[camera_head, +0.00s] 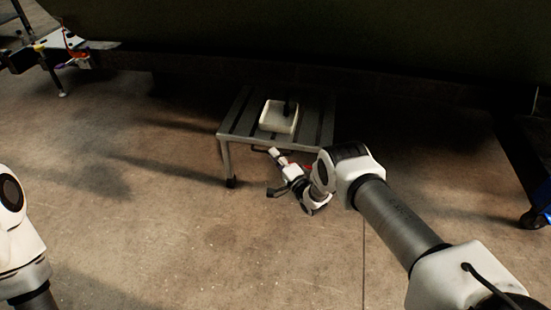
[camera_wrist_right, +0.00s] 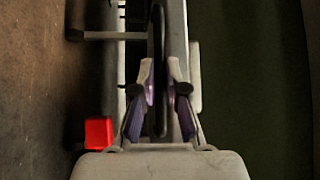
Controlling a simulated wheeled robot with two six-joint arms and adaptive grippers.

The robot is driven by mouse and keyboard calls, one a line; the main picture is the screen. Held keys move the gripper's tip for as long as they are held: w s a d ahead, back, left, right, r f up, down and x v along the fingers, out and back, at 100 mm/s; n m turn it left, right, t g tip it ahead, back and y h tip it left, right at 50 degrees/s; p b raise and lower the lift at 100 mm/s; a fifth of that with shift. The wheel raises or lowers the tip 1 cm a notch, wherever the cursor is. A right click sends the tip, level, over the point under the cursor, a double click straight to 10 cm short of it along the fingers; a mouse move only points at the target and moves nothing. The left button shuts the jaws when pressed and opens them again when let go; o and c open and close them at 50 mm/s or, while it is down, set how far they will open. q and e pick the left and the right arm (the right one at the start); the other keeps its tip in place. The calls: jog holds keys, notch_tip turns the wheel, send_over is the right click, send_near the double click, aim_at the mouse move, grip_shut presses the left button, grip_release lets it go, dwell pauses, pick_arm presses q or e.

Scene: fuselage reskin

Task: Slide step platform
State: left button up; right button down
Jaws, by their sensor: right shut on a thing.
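The step platform (camera_head: 314,122) is a grey slatted metal stand on legs, upright on the floor under the dark green hull. My right gripper (camera_head: 273,153) is low at its front edge. In the right wrist view, the right gripper's fingers (camera_wrist_right: 163,75) are closed around a thin dark bar (camera_wrist_right: 159,40) running alongside the platform's pale rail (camera_wrist_right: 177,25). The bar seems to be a handle on the platform's front; the exact contact is partly hidden by the fingers. My left gripper is out of view; only part of the left arm shows.
A red block (camera_wrist_right: 98,132) shows beside my right gripper. A blue-footed stand (camera_head: 533,219) is at the right; equipment (camera_head: 62,55) at the upper left. Floor in front is clear.

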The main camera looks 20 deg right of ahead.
jog(key=shift+w+d+r, duration=0.15)
jog(key=c, duration=1.3)
grip_release()
jog(key=shift+o, duration=0.5)
jog(key=shift+w, duration=0.15)
jog(key=v, duration=1.2)
